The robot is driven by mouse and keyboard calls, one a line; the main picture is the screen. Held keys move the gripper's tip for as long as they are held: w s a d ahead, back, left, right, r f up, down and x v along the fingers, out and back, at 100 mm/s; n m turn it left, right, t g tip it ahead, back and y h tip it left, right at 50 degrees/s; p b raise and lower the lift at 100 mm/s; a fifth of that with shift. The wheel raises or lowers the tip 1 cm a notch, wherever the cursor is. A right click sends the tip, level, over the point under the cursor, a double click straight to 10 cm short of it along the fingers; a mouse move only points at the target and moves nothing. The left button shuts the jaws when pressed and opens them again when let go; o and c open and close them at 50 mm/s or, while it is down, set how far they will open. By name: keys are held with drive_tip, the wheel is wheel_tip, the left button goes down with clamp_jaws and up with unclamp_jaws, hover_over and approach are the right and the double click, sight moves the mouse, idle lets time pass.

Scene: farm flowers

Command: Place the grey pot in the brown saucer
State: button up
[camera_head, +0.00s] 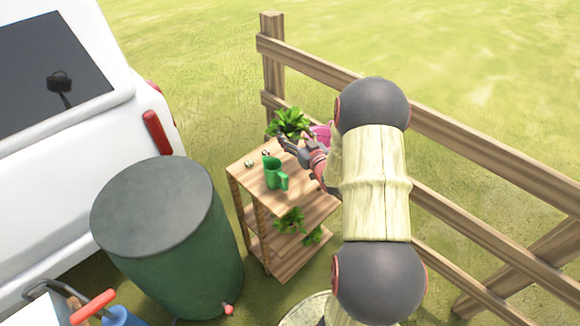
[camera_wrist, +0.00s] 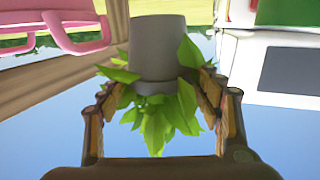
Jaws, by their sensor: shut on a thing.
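The grey pot (camera_wrist: 157,50) with a leafy green plant (camera_wrist: 160,122) fills the middle of the wrist view, which appears upside down, with grass at the top and sky at the bottom. My gripper (camera_wrist: 165,92) is shut on the pot, a finger on each side, with leaves partly covering the fingertips. In the head view my gripper (camera_head: 290,147) is at the back of the wooden shelf's top, with a leafy plant (camera_head: 290,122) just behind it. The pot's body is mostly hidden there, and I cannot tell its height above the shelf. I cannot make out the brown saucer.
A pink object (camera_head: 321,134) is beside my gripper. A wooden fence (camera_head: 455,130) runs behind. A dark green barrel (camera_head: 170,265) and white vehicle (camera_head: 140,100) are left.

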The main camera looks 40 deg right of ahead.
wheel_tip(320, 180, down, 10)
drive_tip(key=b, duration=0.3)
idle(0.3)
drive_tip(key=shift+f+b, duration=0.2)
drive_tip(key=shift+b, duration=0.15)
drive_tip(key=o, duration=1.3)
drive_tip(key=shift+c, duration=0.2)
drive_tip(key=shift+r, duration=0.1)
